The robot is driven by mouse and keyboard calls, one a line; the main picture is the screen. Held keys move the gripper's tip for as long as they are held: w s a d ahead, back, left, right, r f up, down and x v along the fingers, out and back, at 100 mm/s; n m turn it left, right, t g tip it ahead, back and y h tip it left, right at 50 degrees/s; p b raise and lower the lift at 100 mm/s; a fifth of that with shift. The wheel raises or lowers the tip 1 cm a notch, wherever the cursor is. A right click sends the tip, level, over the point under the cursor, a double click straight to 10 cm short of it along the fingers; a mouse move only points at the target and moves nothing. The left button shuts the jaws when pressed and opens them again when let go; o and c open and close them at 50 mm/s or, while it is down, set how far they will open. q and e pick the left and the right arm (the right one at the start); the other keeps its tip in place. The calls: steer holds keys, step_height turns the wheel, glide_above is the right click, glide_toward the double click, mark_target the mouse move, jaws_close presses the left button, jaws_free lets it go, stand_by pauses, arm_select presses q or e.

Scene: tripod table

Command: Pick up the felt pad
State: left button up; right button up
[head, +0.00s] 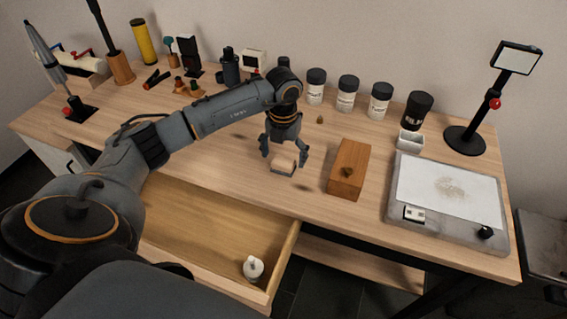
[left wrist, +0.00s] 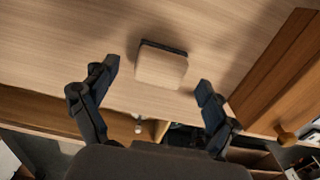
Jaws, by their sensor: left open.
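The felt pad (head: 283,165) is a small block with a pale wooden top and a dark lower layer, lying on the table (head: 230,165) near its front edge. It also shows in the left wrist view (left wrist: 162,67), beyond and between the fingertips. My left gripper (head: 284,151) points down over the pad, its fingers open and spread to either side of it. In the left wrist view the open gripper (left wrist: 157,76) holds nothing, and the pad looks apart from both fingers. My right gripper is not in view.
The open drawer (head: 190,225) below holds a white bottle (head: 253,268). Jars (head: 347,94) stand behind; a grey board (head: 399,225) with a white sheet lies at the right.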

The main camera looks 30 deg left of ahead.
arm_select(q)
steer(key=shift+f, duration=1.35)
steer(key=c, duration=1.2)
steer(key=shift+r, duration=0.15)
steer(key=shift+c, duration=0.2)
steer(key=shift+r, duration=0.2)
step_height(320, 180, up, 2)
steer(key=shift+w+r+b, duration=0.1)
steer(key=shift+b, duration=0.35)
steer(key=s+d+r+b, duration=0.1)
steer(key=s+d+r, duration=0.5)
steer(key=s+r, duration=0.4)
steer(key=shift+s+d+r+b, duration=0.15)
steer(key=shift+s+d+b, duration=0.25)
steer(key=shift+s, duration=0.8)
